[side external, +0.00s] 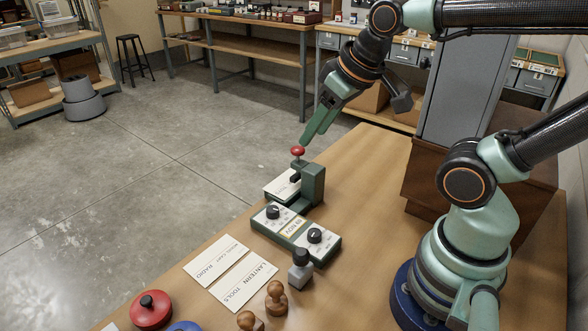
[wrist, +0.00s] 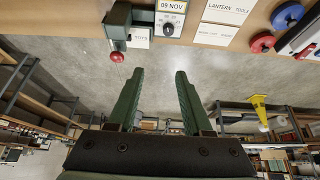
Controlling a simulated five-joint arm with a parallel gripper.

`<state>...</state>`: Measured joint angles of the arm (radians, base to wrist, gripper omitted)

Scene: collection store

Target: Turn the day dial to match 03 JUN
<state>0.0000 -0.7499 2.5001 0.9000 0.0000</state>
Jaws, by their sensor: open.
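The date unit (side external: 293,229) is a grey-green block on the bench with two black-knobbed white dials, a near dial (side external: 314,236) and a far dial (side external: 273,211). One dial (wrist: 169,29) shows there; the other is out of that frame. I cannot tell which is the day dial. My gripper (side external: 306,139) is open and empty, its green fingers just above and beside the press's red knob (side external: 298,151). In the wrist view the fingers (wrist: 159,76) stand apart over the floor.
The green press (side external: 313,183) with a TOYS card (wrist: 141,41) adjoins the unit. A dark-topped grey block (side external: 301,267), wooden-handled stamps (side external: 277,297), LANTERN and RADIO cards (side external: 244,284) and a red round pad (side external: 151,309) lie nearer. A grey cabinet (side external: 462,95) stands behind.

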